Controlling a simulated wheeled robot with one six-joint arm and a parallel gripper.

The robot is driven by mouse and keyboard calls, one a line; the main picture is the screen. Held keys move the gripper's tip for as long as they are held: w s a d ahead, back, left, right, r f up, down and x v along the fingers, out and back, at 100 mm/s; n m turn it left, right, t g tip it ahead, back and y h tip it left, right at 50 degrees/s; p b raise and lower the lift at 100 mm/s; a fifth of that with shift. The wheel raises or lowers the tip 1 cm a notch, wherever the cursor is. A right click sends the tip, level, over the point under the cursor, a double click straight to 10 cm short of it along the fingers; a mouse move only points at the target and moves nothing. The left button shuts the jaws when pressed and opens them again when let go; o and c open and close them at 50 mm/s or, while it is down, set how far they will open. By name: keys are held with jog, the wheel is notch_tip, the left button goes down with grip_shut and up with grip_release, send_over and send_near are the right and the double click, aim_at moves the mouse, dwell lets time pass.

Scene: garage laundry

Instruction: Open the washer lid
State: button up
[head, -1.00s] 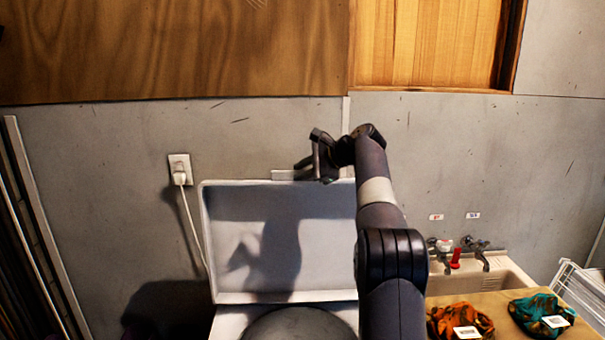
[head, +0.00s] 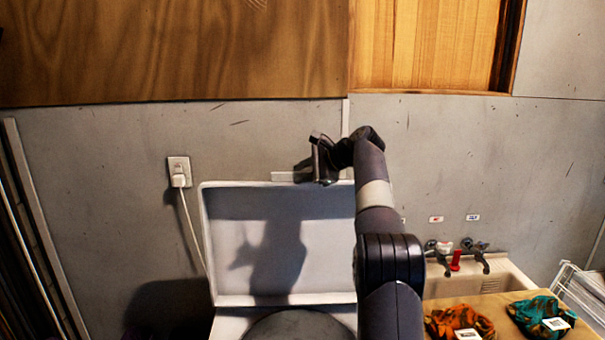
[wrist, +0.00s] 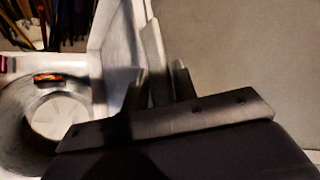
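The washer lid (head: 225,245) stands raised and near upright in front of the wall, its pale inner face toward me. My gripper (head: 318,165) is at the lid's top edge, right of its middle. In the wrist view, my gripper's two fingers (wrist: 158,85) stand apart, one on each side of the lid's edge (wrist: 151,50), with a gap showing beside the right finger. The washer's round tub opening (wrist: 60,112) is uncovered at lower left of that view. My arm hides the lid's right edge in the head view.
A wall outlet with a plugged white cord (head: 179,180) is left of the lid. A sink (head: 503,277) with taps is at right. An orange patterned cloth (head: 458,318) and a teal one (head: 540,312) lie on a tan surface in front of it. Wooden cabinets are above.

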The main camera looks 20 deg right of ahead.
jog(key=v, duration=1.1)
jog(key=shift+w+a+f, duration=0.1)
jog(key=x, duration=1.1)
jog(key=shift+s, duration=0.35)
jog(key=shift+w, duration=0.2)
jog(key=v, duration=1.1)
jog(key=x, duration=1.1)
